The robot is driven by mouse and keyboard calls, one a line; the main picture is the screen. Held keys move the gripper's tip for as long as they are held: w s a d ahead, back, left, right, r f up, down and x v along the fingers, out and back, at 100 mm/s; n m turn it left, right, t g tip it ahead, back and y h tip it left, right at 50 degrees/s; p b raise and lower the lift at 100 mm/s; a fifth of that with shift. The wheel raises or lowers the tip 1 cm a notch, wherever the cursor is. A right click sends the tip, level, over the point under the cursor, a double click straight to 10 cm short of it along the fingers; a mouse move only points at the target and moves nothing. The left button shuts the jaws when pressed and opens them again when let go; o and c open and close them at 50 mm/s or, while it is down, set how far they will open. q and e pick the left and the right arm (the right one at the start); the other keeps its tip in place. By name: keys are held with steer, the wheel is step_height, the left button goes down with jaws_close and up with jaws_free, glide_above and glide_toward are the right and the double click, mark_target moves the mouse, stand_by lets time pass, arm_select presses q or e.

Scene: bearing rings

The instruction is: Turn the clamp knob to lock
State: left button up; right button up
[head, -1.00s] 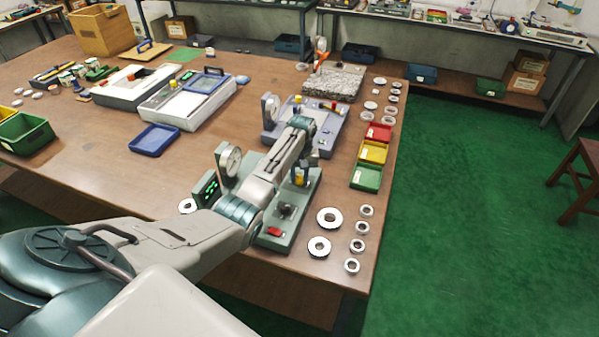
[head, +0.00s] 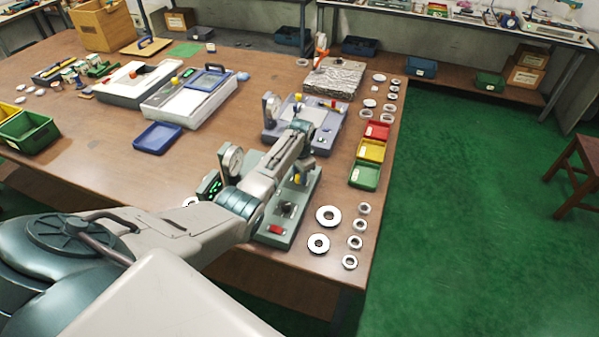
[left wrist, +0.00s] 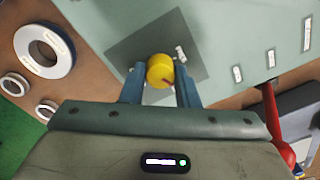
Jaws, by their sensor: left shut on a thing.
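The clamp knob is a yellow round cap with a dark red mark on its side. In the left wrist view the knob (left wrist: 160,70) sits over a dark square on the grey-green fixture plate (left wrist: 225,35). My left gripper (left wrist: 159,82) has one blue finger on each side of the knob and is shut on it. In the head view the fixture (head: 282,236) stands near the table's front right corner, partly hidden by my left arm. There the yellow knob (head: 297,178) shows only as a small patch below my wrist. My right gripper is not in view.
A dial gauge (head: 232,160) and a box with a green display (head: 209,186) stand left of the fixture. Several bearing rings (head: 328,216) lie to its right. Red, yellow and green trays (head: 364,175) and a second fixture (head: 325,137) are behind it.

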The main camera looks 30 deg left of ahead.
arm_select(q)
steer(key=shift+w+r+m+p, duration=0.1)
steer(key=shift+m+p, duration=0.25)
steer(key=shift+m, duration=1.75)
steer(key=o, duration=0.8)
steer(key=shift+c, duration=0.2)
steer(key=shift+o, duration=1.1)
step_height(320, 180, up, 11)
steer(key=b, duration=0.2)
steer(key=shift+d+b, duration=0.15)
steer(key=shift+b, duration=0.2)
steer(key=shift+s+f, duration=0.2)
